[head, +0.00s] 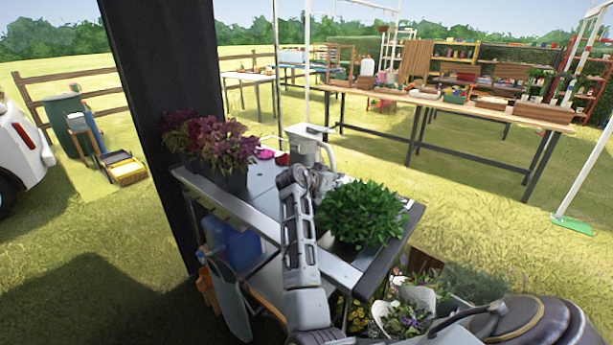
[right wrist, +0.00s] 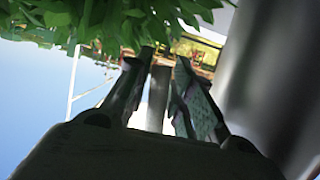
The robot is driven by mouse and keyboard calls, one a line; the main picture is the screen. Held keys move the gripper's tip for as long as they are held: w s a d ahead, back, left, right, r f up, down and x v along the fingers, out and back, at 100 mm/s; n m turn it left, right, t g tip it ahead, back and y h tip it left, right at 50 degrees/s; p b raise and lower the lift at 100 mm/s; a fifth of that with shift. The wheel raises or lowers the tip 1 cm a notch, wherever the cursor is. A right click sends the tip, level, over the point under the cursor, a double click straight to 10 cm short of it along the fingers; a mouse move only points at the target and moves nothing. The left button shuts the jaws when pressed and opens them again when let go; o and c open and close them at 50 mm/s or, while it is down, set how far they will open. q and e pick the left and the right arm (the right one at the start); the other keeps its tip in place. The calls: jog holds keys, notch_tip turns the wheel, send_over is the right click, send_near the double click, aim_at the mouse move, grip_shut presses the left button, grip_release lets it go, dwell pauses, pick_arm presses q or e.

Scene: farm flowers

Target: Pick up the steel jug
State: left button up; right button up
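The steel jug (head: 303,150) stands upright on the cart's top, towards its back edge, with its handle on the right side. My right gripper (head: 328,180) is at the jug's handle side, between the jug and a leafy green plant. In the right wrist view, the jug's smooth grey body (right wrist: 275,75) fills the right side. A grey upright strip, seemingly the handle (right wrist: 159,95), stands between the fingers of my right gripper (right wrist: 165,65). Light gaps show beside the strip, so the fingers look open around it. My left gripper is not in view.
The green plant (head: 362,212) is close to the right gripper, and its leaves (right wrist: 110,20) overhang the wrist view. Purple flowers (head: 212,140) stand on the cart (head: 262,190) to the left. A dark post (head: 165,70) rises at left. More flowers (head: 405,305) are below.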

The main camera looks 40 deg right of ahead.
grip_shut()
jog(key=shift+w+d+r, duration=0.1)
jog(key=shift+w+r, duration=0.05)
jog(key=shift+r, duration=0.35)
notch_tip(320, 180, up, 8)
jog(key=shift+f+p, duration=0.1)
jog(key=shift+p, duration=0.25)
jog(key=shift+r, duration=0.75)
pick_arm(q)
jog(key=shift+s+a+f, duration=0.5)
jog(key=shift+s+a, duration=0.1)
pick_arm(e)
jog(key=shift+r, duration=0.1)
